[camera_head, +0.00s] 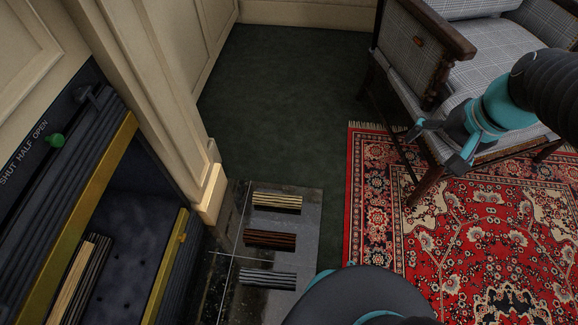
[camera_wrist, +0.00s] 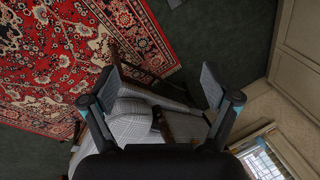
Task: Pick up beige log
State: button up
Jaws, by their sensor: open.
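A beige log (camera_head: 277,202) lies on the dark stone hearth, the farthest of three logs in a column. A dark brown log (camera_head: 270,239) and a grey log (camera_head: 267,278) lie below it in the head view. Another pale beige log (camera_head: 72,284) lies inside the fireplace beside a dark grey one. My gripper (camera_head: 436,150) is open and empty, up at the right in front of the armchair, well apart from the logs. In the wrist view my gripper (camera_wrist: 162,72) is spread with nothing between its fingers; no log shows there.
The plaid armchair (camera_head: 455,75) stands on the right, with a red patterned rug (camera_head: 460,250) before it. The fireplace has a gold-edged frame (camera_head: 85,215) and a green knob (camera_head: 57,140). Dark green carpet (camera_head: 290,90) is clear beyond the hearth (camera_head: 308,225).

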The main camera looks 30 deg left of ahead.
jog(key=w+a+f+m+g+y, duration=0.2)
jog(key=w+a+f+g, duration=0.1)
jog(key=w+a+f, duration=0.6)
jog(key=m+g+y+b, duration=0.2)
jog(key=m+g+y, duration=0.1)
jog(key=m+y, duration=0.55)
send_near(288, 201)
jog(key=w+d+m, duration=0.1)
jog(key=w+d+m+h, duration=0.1)
jog(key=shift+w+d+f, duration=0.2)
jog(key=shift+d, duration=0.15)
jog(key=shift+s+a+f, duration=0.2)
jog(key=shift+f, duration=0.1)
jog(key=x, duration=0.8)
jog(key=shift+r+x, duration=0.2)
jog(key=shift+x, duration=1.15)
jog(key=shift+r+x, duration=0.25)
jog(key=shift+x, duration=1.05)
jog(key=shift+s+a, duration=0.1)
jog(key=c, duration=1.5)
